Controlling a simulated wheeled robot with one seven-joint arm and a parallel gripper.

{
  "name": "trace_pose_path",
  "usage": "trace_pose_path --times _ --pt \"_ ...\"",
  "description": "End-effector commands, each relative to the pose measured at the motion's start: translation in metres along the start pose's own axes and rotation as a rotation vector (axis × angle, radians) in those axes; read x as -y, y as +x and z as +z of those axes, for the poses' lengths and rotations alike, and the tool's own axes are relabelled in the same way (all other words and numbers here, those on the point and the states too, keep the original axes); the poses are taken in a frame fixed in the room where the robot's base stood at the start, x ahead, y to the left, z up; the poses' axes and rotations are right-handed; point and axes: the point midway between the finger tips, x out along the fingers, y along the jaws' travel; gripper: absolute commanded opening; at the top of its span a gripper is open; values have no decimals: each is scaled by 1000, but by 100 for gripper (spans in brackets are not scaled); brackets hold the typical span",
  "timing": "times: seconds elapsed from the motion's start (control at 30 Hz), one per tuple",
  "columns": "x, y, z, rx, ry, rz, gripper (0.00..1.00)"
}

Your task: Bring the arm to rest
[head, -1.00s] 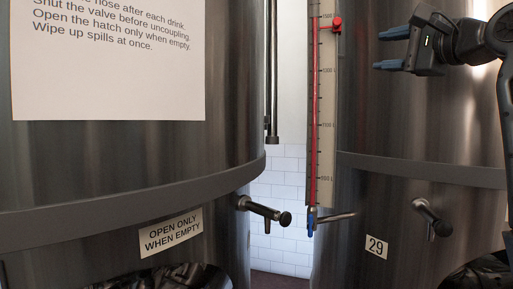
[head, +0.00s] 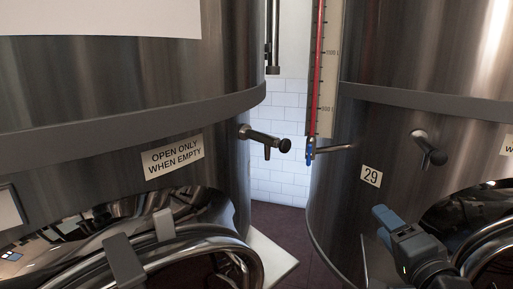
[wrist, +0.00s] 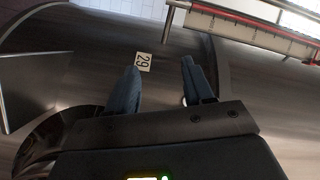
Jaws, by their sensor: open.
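My gripper (head: 374,226) is at the lower right of the head view, in front of the right tank (head: 440,60). Its blue fingers are apart with nothing between them. In the wrist view my gripper (wrist: 160,82) shows both blue fingers spread, with the tank's "29" label (wrist: 143,61) seen beyond the gap. The same "29" label (head: 371,176) is just above the gripper in the head view. I cannot tell how near the fingers are to the tank wall.
The left tank (head: 90,85) carries a tap (head: 265,138) and an "OPEN ONLY WHEN EMPTY" label (head: 173,156) above a round hatch. The right tank has a level gauge (head: 326,70), a blue-handled valve (head: 309,149) and another tap (head: 429,148). A narrow floor gap (head: 283,230) lies between the tanks.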

Motion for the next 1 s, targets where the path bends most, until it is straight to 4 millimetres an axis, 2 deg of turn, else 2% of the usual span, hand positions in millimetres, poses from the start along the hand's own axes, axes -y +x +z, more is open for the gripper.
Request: trace_pose_path --times 0.03,0.2,0.33,0.5,0.73,1.0 --pt "-18 -19 12 -2 -35 24 52" --pt "-60 -77 41 -16 -176 77 52" --pt "-84 -126 60 -16 -293 117 52" --pt "-103 -191 79 -6 -453 162 52" --pt "-111 -280 96 34 -682 210 52" --pt "-95 -374 103 107 -957 232 52"
